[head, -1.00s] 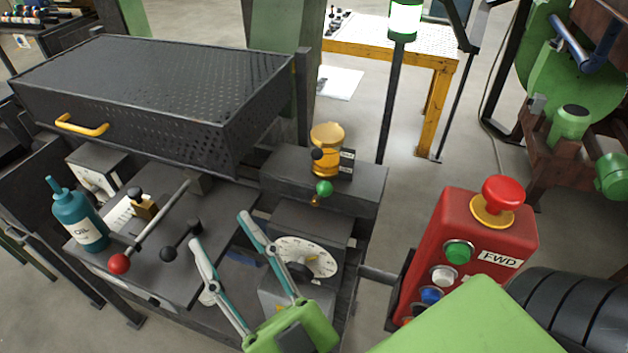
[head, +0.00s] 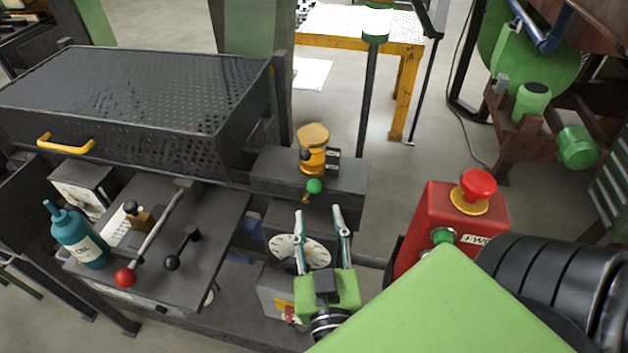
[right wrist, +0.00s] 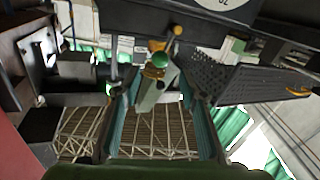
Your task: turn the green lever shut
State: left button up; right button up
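The green lever shows as a small green ball knob (head: 314,186) on a short brass stem, below a brass valve body with a yellow cap (head: 313,133), on a dark block. My right gripper (head: 319,211) is open and empty, with its two fingers pointing up the picture toward the knob. It stands in front of the knob, apart from it, over a white dial. In the right wrist view the green knob (right wrist: 160,59) shows between and just beyond the two fingertips (right wrist: 160,80). My left gripper is not in view.
A red button box (head: 435,220) with a mushroom button stands to the right, partly hidden by my arm. A white dial (head: 285,246) lies behind the fingers. On the left are a red-knobbed lever (head: 150,235), a black-knobbed lever (head: 183,247) and a teal oil bottle (head: 75,237).

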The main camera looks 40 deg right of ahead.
aim_at(315, 192)
jog(key=p+x, duration=0.2)
jog(key=x, duration=0.6)
jog(key=shift+r, duration=0.15)
jog(key=shift+w+d, duration=0.35)
jog(key=shift+w, duration=0.2)
grip_shut()
